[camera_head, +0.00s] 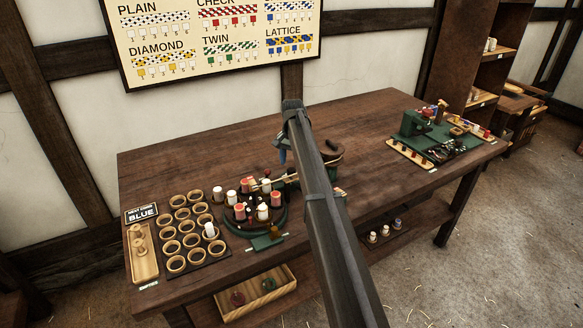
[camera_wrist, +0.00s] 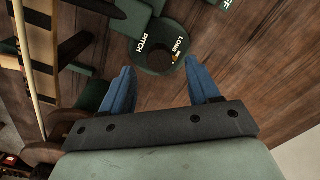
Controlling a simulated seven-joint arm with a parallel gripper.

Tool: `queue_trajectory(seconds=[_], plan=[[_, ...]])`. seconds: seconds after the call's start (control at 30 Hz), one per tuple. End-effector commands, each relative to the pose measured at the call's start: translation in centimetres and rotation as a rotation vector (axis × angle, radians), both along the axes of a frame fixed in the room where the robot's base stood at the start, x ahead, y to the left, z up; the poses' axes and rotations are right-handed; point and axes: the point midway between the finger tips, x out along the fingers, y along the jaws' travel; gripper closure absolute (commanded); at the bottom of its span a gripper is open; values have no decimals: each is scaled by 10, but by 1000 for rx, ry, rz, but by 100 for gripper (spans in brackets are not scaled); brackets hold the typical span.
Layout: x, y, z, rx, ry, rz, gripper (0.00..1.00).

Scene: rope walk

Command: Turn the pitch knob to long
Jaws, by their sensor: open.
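The green pitch plate (camera_wrist: 158,58) shows at the top middle of the wrist view. It carries the word PITCH on its left, LONG on its right, and a small orange mark below LONG. I cannot make out clearly the knob itself or where it points. My gripper (camera_wrist: 159,75) has its two blue fingers spread apart, with the lower edge of the plate between their tips. Nothing is held. In the head view, a blue part of my gripper (camera_head: 282,152) shows beside my dark arm, which hides much of the rope machine.
A green braiding carousel (camera_head: 262,228) with red and white bobbins stands left of my arm. A green machine (camera_head: 428,130) stands on the right. Bare tabletop (camera_head: 365,115) lies between.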

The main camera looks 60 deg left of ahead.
Motion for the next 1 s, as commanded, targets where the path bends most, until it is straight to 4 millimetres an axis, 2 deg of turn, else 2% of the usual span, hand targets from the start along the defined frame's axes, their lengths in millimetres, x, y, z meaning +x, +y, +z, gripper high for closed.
queue_trajectory(seconds=[0.1,0.23,0.67,1.0], plan=[[0,0,-16,-1,0,0,39],[0,0,-25,0,0,0,39],[0,0,-31,0,0,0,40],[0,0,-31,0,0,0,72]])
